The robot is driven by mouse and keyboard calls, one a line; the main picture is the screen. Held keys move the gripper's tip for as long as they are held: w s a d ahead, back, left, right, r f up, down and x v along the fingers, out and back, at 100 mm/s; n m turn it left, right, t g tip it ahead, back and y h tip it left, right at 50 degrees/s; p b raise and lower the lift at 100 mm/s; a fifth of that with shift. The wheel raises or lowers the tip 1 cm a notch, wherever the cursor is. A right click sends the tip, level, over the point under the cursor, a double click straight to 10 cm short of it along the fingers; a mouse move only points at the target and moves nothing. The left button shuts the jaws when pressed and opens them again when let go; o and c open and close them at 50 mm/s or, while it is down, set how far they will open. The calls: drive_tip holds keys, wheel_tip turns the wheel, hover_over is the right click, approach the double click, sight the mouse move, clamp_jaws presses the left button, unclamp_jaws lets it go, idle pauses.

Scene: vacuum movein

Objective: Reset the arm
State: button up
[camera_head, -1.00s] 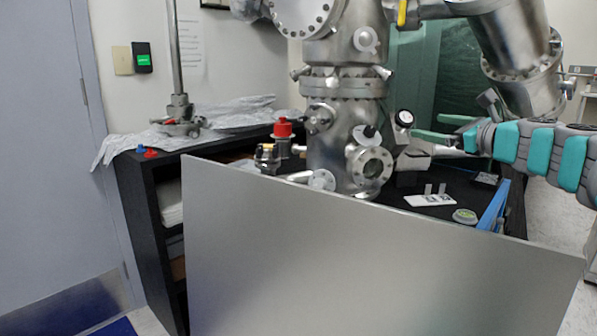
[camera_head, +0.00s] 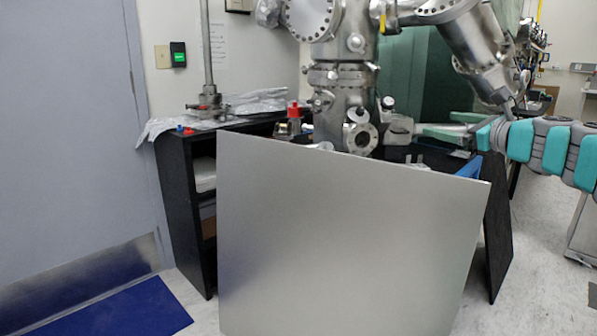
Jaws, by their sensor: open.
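My arm (camera_head: 545,145), grey with teal pads, reaches in from the right edge. My gripper (camera_head: 450,127) points left, with two pale green fingers apart and nothing seen between them. It appears in front of or over the right part of the black bench, beside the steel vacuum chamber (camera_head: 343,95). I cannot tell its exact distance from the chamber.
A large flat grey panel (camera_head: 345,235) stands in front of the black bench (camera_head: 183,190) and hides much of its top. A red-capped item (camera_head: 294,112) sits on the bench. A blue mat (camera_head: 125,310) lies on the left floor. Floor at right is partly clear.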

drive_tip(key=s+a+f+n+g+y, duration=0.1)
drive_tip(key=s+a+f+n+g, duration=0.3)
drive_tip(key=a, duration=0.4)
drive_tip(key=s+a+f+n+g+y, duration=0.1)
drive_tip(key=s+a+f+n+g, duration=0.1)
drive_tip(key=a+f+n, duration=0.5)
drive_tip(key=s+a+f+n+g+h, duration=0.1)
drive_tip(key=s+a+f+n+g, duration=0.3)
drive_tip(key=s+a+f, duration=0.6)
drive_tip(key=s+a+f+n+g+h, duration=0.1)
drive_tip(key=s+f+n+g+h, duration=0.2)
drive_tip(key=s, duration=0.4)
drive_tip(key=s+f+n+g, duration=0.1)
drive_tip(key=s+f+n, duration=0.2)
drive_tip(key=s+f, duration=0.4)
drive_tip(key=s+d+f+n+g+h, duration=0.2)
drive_tip(key=s+d+f+n, duration=0.1)
drive_tip(key=s, duration=0.5)
drive_tip(key=s+d+f+n+g+h, duration=0.1)
drive_tip(key=s+d+f+n+h, duration=0.1)
drive_tip(key=s+d, duration=0.3)
drive_tip(key=s+f+n, duration=0.1)
drive_tip(key=s, duration=0.2)
drive_tip(key=shift+s+f+n+g+h, duration=0.15)
drive_tip(key=shift+s+n+g+h, duration=0.15)
drive_tip(key=shift+g+h, duration=0.1)
drive_tip(key=shift+w, duration=0.1)
drive_tip(key=shift+c, duration=0.4)
